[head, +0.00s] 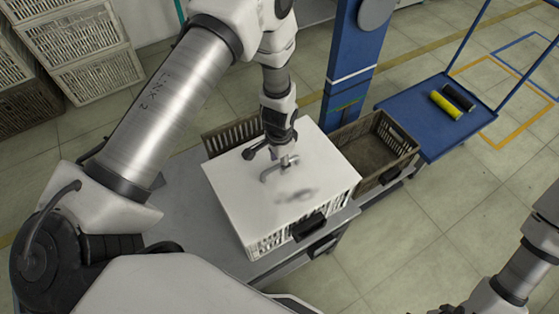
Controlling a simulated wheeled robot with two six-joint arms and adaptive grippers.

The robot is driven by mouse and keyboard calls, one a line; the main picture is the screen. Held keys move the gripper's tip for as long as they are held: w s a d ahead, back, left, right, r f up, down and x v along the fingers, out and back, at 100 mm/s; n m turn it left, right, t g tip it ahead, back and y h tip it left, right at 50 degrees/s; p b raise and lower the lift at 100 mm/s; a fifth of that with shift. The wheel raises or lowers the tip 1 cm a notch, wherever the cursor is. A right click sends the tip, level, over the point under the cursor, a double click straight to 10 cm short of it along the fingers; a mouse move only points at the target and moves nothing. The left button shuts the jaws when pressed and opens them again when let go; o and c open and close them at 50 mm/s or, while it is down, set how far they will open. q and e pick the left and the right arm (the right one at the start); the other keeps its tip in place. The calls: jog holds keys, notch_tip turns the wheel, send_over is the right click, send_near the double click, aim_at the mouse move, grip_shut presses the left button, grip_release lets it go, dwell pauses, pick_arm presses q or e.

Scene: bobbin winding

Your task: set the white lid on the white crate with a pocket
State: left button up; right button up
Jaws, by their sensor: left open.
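The white lid (235,195) lies flat over the top of the white crate (285,240), whose slatted front shows below the lid's near edge. From this angle I cannot tell whether the lid is fully seated. A black piece (310,228) sits on the crate's near side, perhaps its pocket. My left gripper (283,162) points down over the middle of the lid, at its grey handle (272,174), and is open. I cannot tell whether its fingers touch the handle.
The crate stands on a grey table (195,225). A brown crate (378,150) is close on its right, another brown one (228,137) behind it. A blue cart (425,115) holds a yellow roll (445,104) and a black roll (459,96). Crates are stacked at upper left (75,45).

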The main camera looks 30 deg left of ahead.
pick_arm(q)
notch_tip(320, 180, up, 12)
jog(key=shift+f, duration=0.2)
dwell(0.4)
